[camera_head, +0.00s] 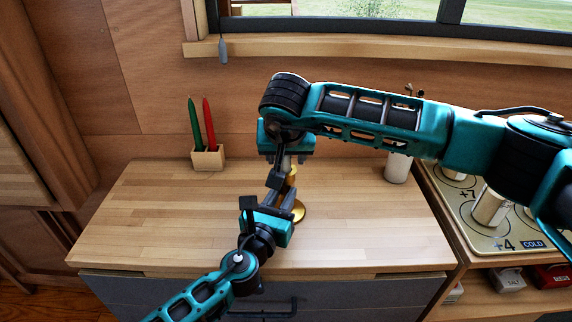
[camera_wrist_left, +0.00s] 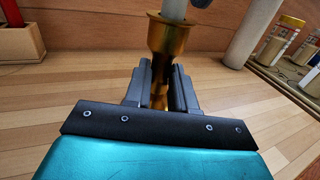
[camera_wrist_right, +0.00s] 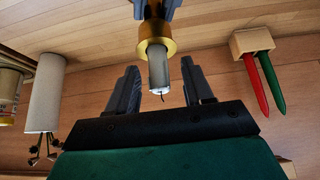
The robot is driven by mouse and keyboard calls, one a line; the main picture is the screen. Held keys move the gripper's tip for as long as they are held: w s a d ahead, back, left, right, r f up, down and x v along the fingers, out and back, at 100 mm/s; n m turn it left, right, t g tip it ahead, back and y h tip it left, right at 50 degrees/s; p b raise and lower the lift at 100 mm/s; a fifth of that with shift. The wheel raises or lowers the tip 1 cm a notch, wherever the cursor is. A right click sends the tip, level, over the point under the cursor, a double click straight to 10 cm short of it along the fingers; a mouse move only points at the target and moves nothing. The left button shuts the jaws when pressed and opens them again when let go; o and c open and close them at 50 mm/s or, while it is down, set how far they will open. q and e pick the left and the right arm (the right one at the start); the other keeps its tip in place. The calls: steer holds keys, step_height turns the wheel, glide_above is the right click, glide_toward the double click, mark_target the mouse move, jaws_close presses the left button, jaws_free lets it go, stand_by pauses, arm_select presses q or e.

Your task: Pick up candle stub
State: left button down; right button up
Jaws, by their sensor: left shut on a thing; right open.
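The candle stub (camera_wrist_right: 159,72) is short and pale with a dark wick, set in the cup of a brass candlestick (camera_wrist_right: 152,47). The candlestick's round foot (camera_head: 299,211) shows on the wooden counter. My left gripper (camera_wrist_left: 160,75) is shut on the candlestick (camera_wrist_left: 166,37) below its cup; the stub (camera_wrist_left: 174,9) rises above. My right gripper (camera_wrist_right: 159,66) is open, with one finger on each side of the stub and visible gaps between. In the head view, both grippers and the right wrist mostly hide the stub.
A wooden block (camera_head: 208,158) with a green candle (camera_head: 195,124) and a red candle (camera_head: 209,125) stands at the counter's back left. A white cylinder (camera_head: 397,168) stands behind right. The counter's left part (camera_head: 150,215) is clear.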

steer(key=shift+c, duration=0.4)
jaws_close()
step_height(320, 180, up, 10)
steer(key=shift+r, duration=0.1)
stand_by(0.4)
arm_select(q)
steer(key=c, duration=0.8)
jaws_free()
steer(key=shift+c, duration=0.2)
